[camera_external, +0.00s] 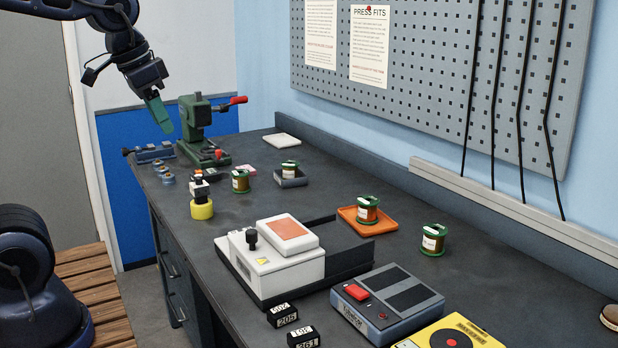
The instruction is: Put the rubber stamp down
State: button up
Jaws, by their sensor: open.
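My gripper (157,113) hangs in the air at the upper left, its green fingers pointing down, in front of the green press. It is seen side-on and looks open, with nothing visible between the fingers. I cannot surely pick out the rubber stamp. A small black-and-white piece (199,187) sits at the top of a yellow roll (202,210) on the bench, below and right of my gripper. A black knob-shaped handle (251,239) stands on the white machine (262,284). Either could be a stamp; both are apart from my gripper.
The dark bench (325,192) carries a green press (197,120) with a red handle, several wire spools, an orange tray (350,213), a grey device (388,302), a yellow device (430,340) and black numbered blocks (302,337). Bare surface lies between the spools and the white machine.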

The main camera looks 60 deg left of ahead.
jog(key=s+d, duration=0.3)
jog(key=s, duration=0.3)
jog(key=shift+d+f+t, duration=0.35)
jog(key=shift+f+t, duration=0.05)
jog(key=shift+f, duration=0.05)
jog(key=shift+s, duration=0.1)
dwell(0.7)
